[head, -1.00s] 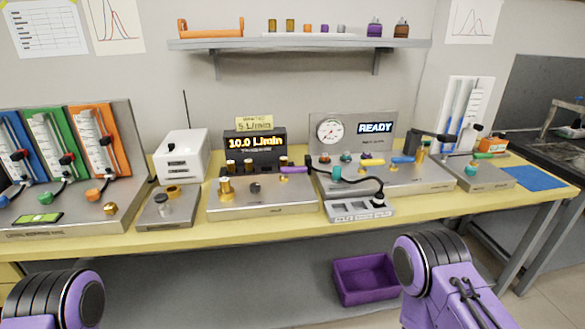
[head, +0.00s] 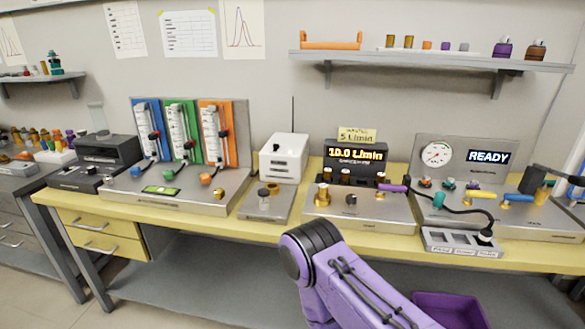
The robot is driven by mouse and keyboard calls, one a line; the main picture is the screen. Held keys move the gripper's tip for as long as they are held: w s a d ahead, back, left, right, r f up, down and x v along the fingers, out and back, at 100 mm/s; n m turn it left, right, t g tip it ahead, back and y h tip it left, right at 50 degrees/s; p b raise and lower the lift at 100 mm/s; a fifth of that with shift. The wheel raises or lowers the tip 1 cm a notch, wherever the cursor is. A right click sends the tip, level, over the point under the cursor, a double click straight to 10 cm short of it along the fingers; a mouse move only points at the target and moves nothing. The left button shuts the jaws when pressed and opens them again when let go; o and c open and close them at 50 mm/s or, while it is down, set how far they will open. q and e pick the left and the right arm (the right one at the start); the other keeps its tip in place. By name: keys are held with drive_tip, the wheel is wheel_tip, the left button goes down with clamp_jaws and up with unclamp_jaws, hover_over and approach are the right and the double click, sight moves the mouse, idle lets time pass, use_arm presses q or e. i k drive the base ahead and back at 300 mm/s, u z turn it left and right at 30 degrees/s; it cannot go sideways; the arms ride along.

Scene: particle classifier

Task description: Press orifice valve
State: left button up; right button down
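The steel flow unit (head: 385,213) sits on the yellow bench, right of the middle. Its dark display (head: 357,156) reads 10.0 L/min, and a yellow note (head: 357,136) above it reads 5 L/min. On its top are a brass fitting (head: 322,195), a small dark knob (head: 351,199) and a purple lever (head: 393,188). I cannot tell which part is the orifice valve. A purple arm of mine reaches up from the bottom right, in front of the bench edge. Neither gripper shows.
The flowmeter panel (head: 237,139) with blue, green and orange meters stands left. A white box (head: 284,158) and a small steel plate (head: 267,204) are between. At right, a gauge panel (head: 466,150) reads READY. A purple bin (head: 450,308) is below the bench.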

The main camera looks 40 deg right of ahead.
sight(382, 188)
drive_tip(key=u, duration=1.95)
drive_tip(key=k, duration=1.85)
drive_tip(key=z, duration=2.25)
